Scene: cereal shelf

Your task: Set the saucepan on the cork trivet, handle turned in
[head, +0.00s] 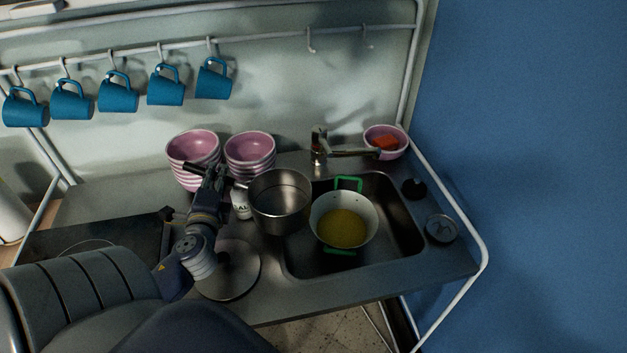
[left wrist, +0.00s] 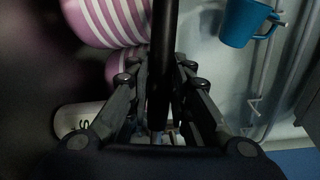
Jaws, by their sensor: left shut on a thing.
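The saucepan (head: 280,222) is a steel pot with a dark handle (head: 194,168) pointing left. It appears held up over the counter and the left edge of the sink, roughly upright. My left gripper (head: 214,178) is shut on the handle, behind the counter's middle. In the left wrist view the dark handle (left wrist: 161,70) runs between the fingers (left wrist: 160,110). I cannot make out a cork trivet; my arm and the pan hide part of the counter. My right gripper is not in view.
Pink striped bowls (head: 193,147) stack behind the gripper, beside a white labelled jar (head: 241,205). A round metal disc (head: 235,283) lies in front. A green-handled pot (head: 343,228) sits in the sink (head: 405,235), below the tap (head: 320,150). Blue mugs (head: 118,95) hang above.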

